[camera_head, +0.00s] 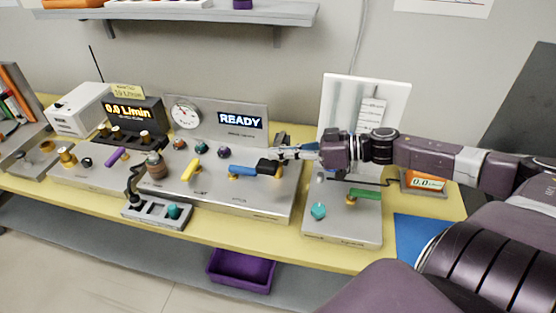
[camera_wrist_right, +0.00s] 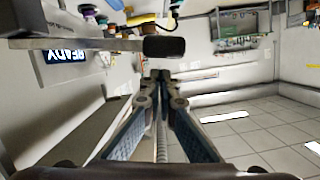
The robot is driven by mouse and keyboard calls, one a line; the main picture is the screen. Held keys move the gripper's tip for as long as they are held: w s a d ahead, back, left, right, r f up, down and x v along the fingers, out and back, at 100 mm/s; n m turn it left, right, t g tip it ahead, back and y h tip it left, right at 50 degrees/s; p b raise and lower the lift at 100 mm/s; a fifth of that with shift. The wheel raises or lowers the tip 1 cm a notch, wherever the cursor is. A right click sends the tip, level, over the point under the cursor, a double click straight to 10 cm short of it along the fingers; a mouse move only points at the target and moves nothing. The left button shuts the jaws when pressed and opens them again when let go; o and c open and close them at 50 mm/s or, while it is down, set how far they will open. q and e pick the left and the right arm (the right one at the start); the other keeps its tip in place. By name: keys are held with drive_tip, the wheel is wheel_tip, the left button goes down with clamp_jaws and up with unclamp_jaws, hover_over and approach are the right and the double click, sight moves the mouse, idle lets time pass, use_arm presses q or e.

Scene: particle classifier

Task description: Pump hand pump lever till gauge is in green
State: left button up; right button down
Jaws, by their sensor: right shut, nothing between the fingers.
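The round white gauge (camera_head: 185,114) is on the upright grey panel behind the middle console. Its needle is too small to read against the coloured band. A lever with a black end grip (camera_head: 268,166) stands out at the right of the console. In the right wrist view the black grip (camera_wrist_right: 165,47) is at the end of a grey bar, just beyond my fingertips. My right gripper (camera_head: 280,154) is shut and empty, close beside the black grip. I cannot tell whether they touch. My left gripper is out of view.
The READY display (camera_head: 241,121) is right of the gauge. A yellow handle (camera_head: 189,171) and a blue handle (camera_head: 242,170) are on the console top. A smaller grey unit with a green handle (camera_head: 365,194) stands to the right. A purple bin (camera_head: 241,268) is below the table.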

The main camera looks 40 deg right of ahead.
drive_tip(key=shift+s+a+f, duration=0.1)
drive_tip(key=shift+s+f, duration=0.05)
drive_tip(key=shift+f, duration=0.35)
